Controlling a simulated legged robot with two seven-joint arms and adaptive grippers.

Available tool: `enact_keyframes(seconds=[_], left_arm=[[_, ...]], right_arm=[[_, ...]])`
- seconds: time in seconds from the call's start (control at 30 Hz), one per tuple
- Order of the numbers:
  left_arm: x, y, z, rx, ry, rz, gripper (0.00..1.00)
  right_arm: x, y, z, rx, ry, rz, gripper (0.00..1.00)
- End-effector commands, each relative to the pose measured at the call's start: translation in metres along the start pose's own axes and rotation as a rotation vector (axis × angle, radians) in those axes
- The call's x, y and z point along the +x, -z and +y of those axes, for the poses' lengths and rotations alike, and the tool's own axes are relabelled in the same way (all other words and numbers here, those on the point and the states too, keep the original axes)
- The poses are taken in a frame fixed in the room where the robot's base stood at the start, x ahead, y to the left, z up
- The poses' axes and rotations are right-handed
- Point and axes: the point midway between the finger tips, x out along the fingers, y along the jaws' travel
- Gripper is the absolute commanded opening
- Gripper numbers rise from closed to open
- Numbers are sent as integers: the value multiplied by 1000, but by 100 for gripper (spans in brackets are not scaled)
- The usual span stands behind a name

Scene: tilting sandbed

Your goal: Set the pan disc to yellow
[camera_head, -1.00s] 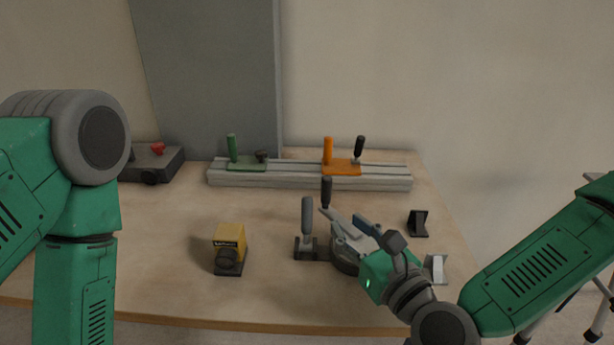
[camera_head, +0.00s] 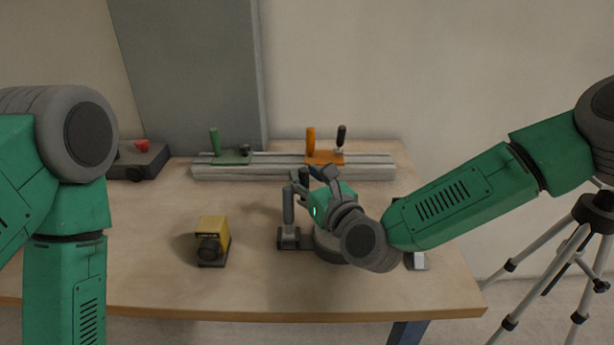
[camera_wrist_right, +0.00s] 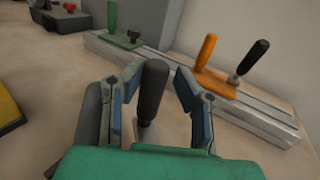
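A dark round base (camera_head: 328,245), which may be the pan disc, is mostly hidden under my right arm; no colour marks on it can be read. A grey upright handle (camera_head: 288,209) stands at its left on a dark block (camera_head: 289,243). My right gripper (camera_head: 315,176) is over the device. In the right wrist view, a black upright handle (camera_wrist_right: 154,88) stands between the open fingers of the right gripper (camera_wrist_right: 158,72), with a gap at the right finger. My left arm shows at the left, but its gripper is out of view.
A grey rail (camera_head: 290,172) at the back carries a green handle (camera_head: 214,140) and an orange handle (camera_head: 311,139). A yellow box (camera_head: 212,228) with a black knob stands left of the device. A dark box with a red knob (camera_head: 141,146) is back left. The front table is clear.

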Motion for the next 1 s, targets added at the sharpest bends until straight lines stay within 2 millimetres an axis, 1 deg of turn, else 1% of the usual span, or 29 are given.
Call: enact_keyframes(seconds=[0.17,0.2,0.27,0.77,1.0], left_arm=[[0,1,0,0,0,2,0],[0,1,0,0,0,2,0],[0,1,0,0,0,2,0],[0,1,0,0,0,2,0],[2,1,0,0,0,1,0]], right_arm=[[-2,0,0,-4,5,1,27],[-2,0,1,-5,5,1,21],[-2,0,2,-7,5,1,0],[-2,-1,-3,-4,14,-2,0],[-3,1,-9,-3,77,0,0]])
